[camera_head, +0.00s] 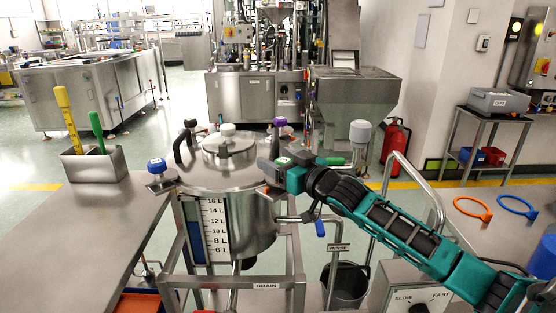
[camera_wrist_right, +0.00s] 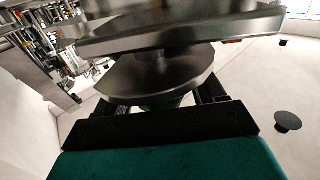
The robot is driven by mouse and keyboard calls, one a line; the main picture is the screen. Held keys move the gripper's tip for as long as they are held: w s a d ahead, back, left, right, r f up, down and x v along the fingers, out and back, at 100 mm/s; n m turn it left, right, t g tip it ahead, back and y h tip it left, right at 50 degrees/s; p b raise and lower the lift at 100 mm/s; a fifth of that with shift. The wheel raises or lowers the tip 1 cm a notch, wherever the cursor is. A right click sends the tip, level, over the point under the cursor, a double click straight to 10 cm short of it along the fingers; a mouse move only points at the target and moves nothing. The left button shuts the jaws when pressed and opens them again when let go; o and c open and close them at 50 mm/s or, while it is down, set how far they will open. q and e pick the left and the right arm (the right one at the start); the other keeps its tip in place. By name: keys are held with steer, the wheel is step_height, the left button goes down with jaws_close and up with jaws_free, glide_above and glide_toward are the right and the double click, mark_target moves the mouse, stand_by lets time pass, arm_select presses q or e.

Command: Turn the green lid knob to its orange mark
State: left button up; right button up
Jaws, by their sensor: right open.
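The steel vessel (camera_head: 245,225) stands in a frame in the middle of the head view, its round lid (camera_head: 215,172) on top. My right gripper (camera_head: 268,174) is at the right edge of the lid, its arm coming in from the right. In the right wrist view, the open fingers (camera_wrist_right: 165,98) are on both sides of a green part (camera_wrist_right: 165,102) under a steel disc (camera_wrist_right: 155,80). This is probably the green knob, mostly hidden; contact cannot be told. An orange mark (camera_wrist_right: 232,41) shows on the steel rim. My left gripper is not in view.
A blue knob (camera_head: 157,165) is at the lid's left edge, a purple one (camera_head: 279,121) behind. A green handle (camera_head: 333,160) lies beyond my right wrist. A steel table (camera_head: 90,225) is at left. A curved rail (camera_head: 425,185) stands beside my right forearm.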

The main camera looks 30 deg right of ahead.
steer(key=shift+w, duration=0.2)
steer(key=shift+c, duration=0.5)
steer(key=c, duration=0.9)
steer(key=shift+o, duration=0.2)
steer(key=shift+a+r+m+h+p, duration=0.15)
steer(key=shift+m+h+p, duration=0.2)
steer(key=shift+m+h, duration=0.25)
steer(key=shift+d+m+h+p, duration=0.2)
steer(key=shift+m+h+p, duration=0.3)
steer(key=shift+h, duration=0.7)
steer(key=shift+d+m+h, duration=0.2)
steer(key=shift+m+h, duration=0.9)
steer(key=shift+h, duration=0.4)
steer(key=shift+d, duration=0.1)
steer(key=o, duration=1)
steer(key=shift+c, duration=0.2)
